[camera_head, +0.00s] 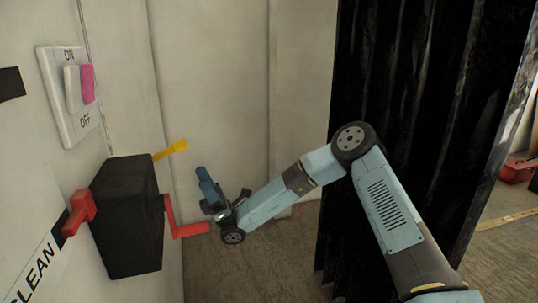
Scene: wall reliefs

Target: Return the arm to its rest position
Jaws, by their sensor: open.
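My arm reaches in from the lower right, bends at an upper joint and slopes down to the left. My gripper (211,195) is at its end, small in the picture, with its blue fingers pointing up and to the left. It is open, and I see nothing between the fingers. It is close to the red crank handle (190,230) on the right of a black box (130,215); I cannot tell whether they touch.
A switch plate (70,95) marked ON and OFF, with a pink and white rocker, is on the left wall. A yellow lever (171,149) and a red handle (78,212) stick out by the black box. A black curtain (420,90) hangs behind my arm. A red object (518,170) lies far right.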

